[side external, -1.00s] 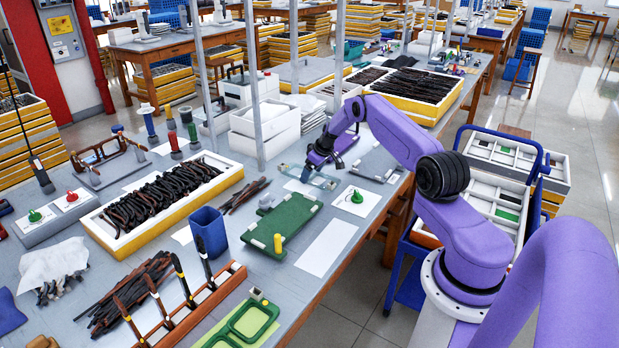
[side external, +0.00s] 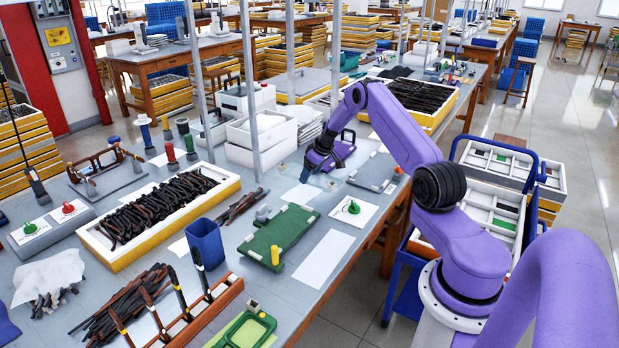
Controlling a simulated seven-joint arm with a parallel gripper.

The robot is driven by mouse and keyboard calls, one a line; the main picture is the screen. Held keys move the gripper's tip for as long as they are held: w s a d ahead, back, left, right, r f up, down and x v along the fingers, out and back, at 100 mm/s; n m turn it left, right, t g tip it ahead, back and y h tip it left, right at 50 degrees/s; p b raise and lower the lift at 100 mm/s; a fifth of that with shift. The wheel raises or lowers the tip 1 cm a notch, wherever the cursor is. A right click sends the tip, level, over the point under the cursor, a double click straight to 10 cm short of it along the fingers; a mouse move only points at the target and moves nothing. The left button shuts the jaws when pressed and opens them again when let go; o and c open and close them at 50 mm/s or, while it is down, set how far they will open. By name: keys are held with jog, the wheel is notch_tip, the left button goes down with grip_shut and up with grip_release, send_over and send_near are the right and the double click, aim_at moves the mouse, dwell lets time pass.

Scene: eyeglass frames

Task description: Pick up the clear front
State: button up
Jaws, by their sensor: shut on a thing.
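My gripper (side external: 312,170) is over the far right part of the grey workbench, pointing down. It is shut on the clear front (side external: 325,182), a pale bluish see-through piece just below the fingers. The purple gripper body hides part of the piece and the exact grip. At this size I cannot tell how far the piece is above the bench.
A white sheet (side external: 301,194) lies just left of the gripper. A grey fixture (side external: 372,180) and a white card with a green item (side external: 353,208) are to the right. The green tray (side external: 280,235) and blue cup (side external: 205,243) stand nearer. Metal posts rise behind.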

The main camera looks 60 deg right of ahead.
jog(key=s+a+r, duration=0.6)
jog(key=s+r, duration=0.1)
jog(key=s, duration=0.3)
jog(key=shift+a+r, duration=0.25)
jog(key=w+a+r, duration=0.1)
jog(key=a+r, duration=0.2)
jog(key=a, duration=0.5)
jog(key=w+a+r, duration=0.1)
jog(key=a+r, duration=0.2)
jog(key=a, duration=0.6)
jog(key=s+a+r, duration=0.2)
jog(key=s+a, duration=0.2)
jog(key=a, duration=0.3)
jog(key=s+a+r, duration=0.2)
jog(key=s+a, duration=0.1)
jog(key=a, duration=0.4)
jog(key=w+d+f+m+g+h, duration=0.4)
jog(key=w+d+f+m, duration=0.5)
jog(key=m, duration=0.7)
jog(key=shift+w+d+f+m+h, duration=0.15)
jog(key=shift+d+f+m+h, duration=0.2)
jog(key=shift+d+f, duration=0.3)
jog(key=shift+w+d+f+m, duration=0.1)
jog(key=shift+w+d+m, duration=0.15)
jog(key=shift+d+m, duration=0.25)
